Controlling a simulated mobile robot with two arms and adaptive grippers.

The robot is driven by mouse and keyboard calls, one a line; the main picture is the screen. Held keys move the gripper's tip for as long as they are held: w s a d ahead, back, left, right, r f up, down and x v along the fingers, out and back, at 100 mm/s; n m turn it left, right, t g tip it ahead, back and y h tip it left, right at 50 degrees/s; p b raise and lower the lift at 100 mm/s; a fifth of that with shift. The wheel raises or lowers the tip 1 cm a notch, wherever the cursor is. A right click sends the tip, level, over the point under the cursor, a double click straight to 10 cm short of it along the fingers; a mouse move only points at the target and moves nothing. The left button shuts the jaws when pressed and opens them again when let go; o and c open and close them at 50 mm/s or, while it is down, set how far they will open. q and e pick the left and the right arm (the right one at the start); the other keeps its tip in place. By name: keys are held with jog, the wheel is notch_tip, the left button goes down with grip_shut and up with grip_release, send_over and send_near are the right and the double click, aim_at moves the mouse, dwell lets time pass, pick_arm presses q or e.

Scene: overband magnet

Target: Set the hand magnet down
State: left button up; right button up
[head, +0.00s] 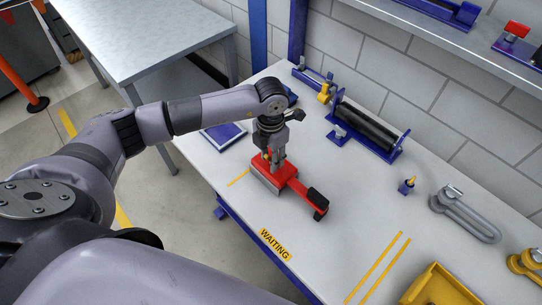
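The hand magnet (287,179) is a red block with a grey lower edge and a red handle ending in a black grip. It is on or just above the white bench top (235,205), left of the middle; I cannot tell whether it touches. My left gripper (275,160) points down at the red block from above, with its fingers at the block's top. The fingertips are small and partly hidden, so I cannot tell whether they are closed on it. My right gripper is not in view.
A black roller in a blue frame (367,128) stands along the back wall. A blue tray (223,135) lies left of the magnet. A grey shackle-like part (465,215) and a yellow bin (438,288) are at right. The bench around the "WAITING" label (275,244) is clear.

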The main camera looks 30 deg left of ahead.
pick_arm(q)
notch_tip(320, 180, up, 12)
jog(key=b, duration=0.3)
dwell(1.1)
